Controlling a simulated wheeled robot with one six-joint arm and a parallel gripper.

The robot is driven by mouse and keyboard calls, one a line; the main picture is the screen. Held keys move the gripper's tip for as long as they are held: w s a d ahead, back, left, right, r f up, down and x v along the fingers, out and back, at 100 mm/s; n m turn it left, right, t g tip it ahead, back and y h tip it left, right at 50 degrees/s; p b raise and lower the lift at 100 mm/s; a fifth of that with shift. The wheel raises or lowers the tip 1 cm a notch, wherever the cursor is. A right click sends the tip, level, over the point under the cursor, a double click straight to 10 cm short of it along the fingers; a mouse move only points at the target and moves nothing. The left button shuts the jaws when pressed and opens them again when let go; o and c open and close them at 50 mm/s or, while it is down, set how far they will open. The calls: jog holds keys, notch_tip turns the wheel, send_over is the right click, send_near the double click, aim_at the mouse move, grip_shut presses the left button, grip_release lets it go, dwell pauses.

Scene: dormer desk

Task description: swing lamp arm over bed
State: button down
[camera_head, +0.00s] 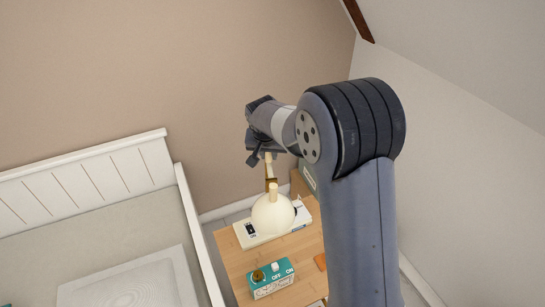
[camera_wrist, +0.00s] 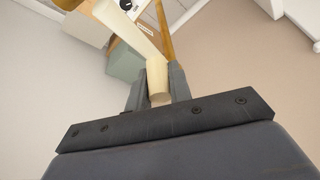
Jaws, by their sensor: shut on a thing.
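The lamp's cream dome shade (camera_head: 272,214) hangs over the wooden bedside table (camera_head: 236,268), to the right of the bed (camera_head: 95,240). Part of its brass arm (camera_head: 268,172) shows above the shade; the rest is hidden behind my arm and gripper. My gripper (camera_head: 262,158) is at the upper end of the lamp. In the wrist view my gripper (camera_wrist: 157,82) is shut on a cream peg-like part of the lamp (camera_wrist: 158,88), with one finger on each side. A brass bar (camera_wrist: 164,20) runs near the peg there.
A teal box (camera_head: 271,284) with ON and OFF labels stands on the table's front part. A white panel (camera_head: 245,236) marked ON lies beside the shade. The bed's white side rail (camera_head: 198,235) runs close to the table. The sloped ceiling is at right.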

jog(key=shift+w+a+m+g+h+b, duration=0.35)
jog(key=shift+a+m, duration=0.3)
jog(key=shift+m, duration=0.7)
jog(key=shift+a+m+g+h+b, duration=0.25)
jog(key=shift+a+m+h, duration=0.3)
jog(key=shift+m, duration=0.75)
jog(key=shift+w+a+m+g+h+b, duration=0.2)
jog(key=shift+a+m+h+b, duration=0.35)
jog(key=shift+m, duration=0.8)
jog(key=shift+a, duration=0.2)
jog(key=c, duration=1.3)
grip_release()
jog(key=shift+r, duration=0.15)
jog(key=v, duration=1)
jog(key=shift+r, duration=0.3)
jog(key=shift+s, duration=0.1)
